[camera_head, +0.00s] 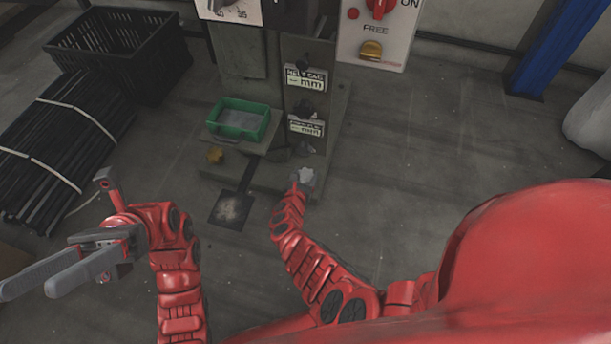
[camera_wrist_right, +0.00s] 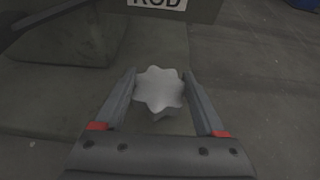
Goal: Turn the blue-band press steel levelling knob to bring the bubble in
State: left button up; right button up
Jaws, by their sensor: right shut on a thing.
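A pale steel star-shaped knob (camera_wrist_right: 160,88) sits low at the press foot, and shows small in the head view (camera_head: 306,174). My right gripper (camera_wrist_right: 160,92) is shut on it, one finger on each side, seen from above. The press column (camera_head: 300,95) stands behind, with white "mm" plates on it. My left gripper (camera_head: 28,290) hangs at the left of the head view, fingers apart with nothing between them. I cannot make out a blue band or a bubble in either view.
A brass-coloured knob (camera_head: 215,155) is on the left of the press base. A green tray (camera_head: 240,120) stands above it. A black crate (camera_head: 120,50) and strapped dark bars (camera_head: 60,140) lie at the left.

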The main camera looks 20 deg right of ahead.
jog(key=shift+f+m+g+h+b, duration=0.25)
jog(key=shift+m+g+h+b, duration=0.45)
jog(key=shift+m+h+b, duration=0.15)
jog(key=shift+r+m+g+h+b, duration=0.1)
jog(key=shift+m+g+h+b, duration=0.6)
jog(key=shift+b, duration=0.4)
pick_arm(q)
jog(key=s+a+f+m+t+y+b, duration=0.1)
jog(key=s+a+f+m+t+y, duration=0.3)
jog(key=s+a+t, duration=0.6)
jog(key=shift+s+a+f+m+t, duration=0.25)
jog(key=shift+s+f+m+t, duration=0.35)
jog(key=shift+f+t, duration=0.75)
pick_arm(e)
jog(key=shift+m+g, duration=0.3)
jog(key=shift+m, duration=0.15)
pick_arm(q)
jog(key=shift+r, duration=0.1)
pick_arm(e)
jog(key=shift+r, duration=0.1)
pick_arm(q)
jog(key=shift+w, duration=0.1)
pick_arm(e)
jog(key=o, duration=1.3)
pick_arm(q)
jog(key=shift+r, duration=0.1)
pick_arm(e)
jog(key=shift+r, duration=0.1)
